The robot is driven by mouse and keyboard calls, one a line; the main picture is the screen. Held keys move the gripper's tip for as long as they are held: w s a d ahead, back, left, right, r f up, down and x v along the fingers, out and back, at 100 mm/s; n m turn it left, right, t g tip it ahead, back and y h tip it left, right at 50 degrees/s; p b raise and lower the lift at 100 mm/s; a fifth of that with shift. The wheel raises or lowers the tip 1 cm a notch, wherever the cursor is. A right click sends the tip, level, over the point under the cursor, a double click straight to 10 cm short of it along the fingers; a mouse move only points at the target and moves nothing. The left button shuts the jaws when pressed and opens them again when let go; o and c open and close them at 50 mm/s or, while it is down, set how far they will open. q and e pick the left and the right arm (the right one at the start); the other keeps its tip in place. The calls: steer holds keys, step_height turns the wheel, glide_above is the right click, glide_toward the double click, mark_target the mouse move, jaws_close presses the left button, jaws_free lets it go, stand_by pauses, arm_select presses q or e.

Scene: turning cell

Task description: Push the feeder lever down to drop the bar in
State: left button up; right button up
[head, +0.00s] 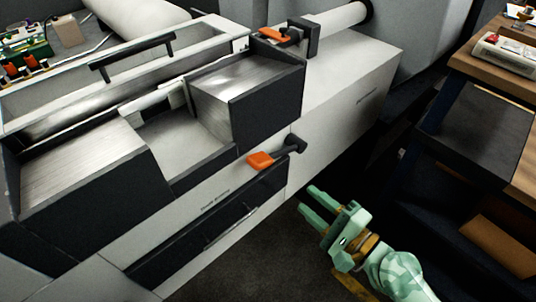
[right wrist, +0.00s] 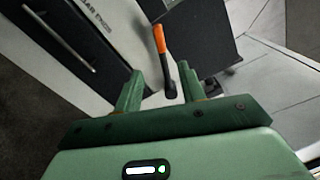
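An orange-handled lever (head: 260,160) with a black arm sticks out from the front of the pale machine (head: 330,110). A second orange-handled lever (head: 272,34) sits higher, beside a black block on the machine's top. I cannot tell from labels which is the feeder lever. My green right gripper (head: 308,201) is open and empty, to the lower right of the front lever and apart from it. In the right wrist view an orange and black lever (right wrist: 163,55) shows ahead, between the open fingers in the picture. My left gripper is out of view.
A pale cylinder (head: 342,18) runs into the black block on top. The machine has an open-topped bay (head: 185,145) and a dark front panel (head: 220,225). A wooden bench (head: 485,68) stands at the right. Dark floor lies below the gripper.

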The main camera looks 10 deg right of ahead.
mark_target(267, 166)
steer(key=p+x, duration=0.3)
steer(key=x, duration=1.2)
steer(key=shift+w+a+f, duration=0.1)
steer(key=shift+w+a, duration=0.15)
steer(key=shift+w, duration=0.05)
jaws_close()
steer(key=shift+w+f, duration=0.1)
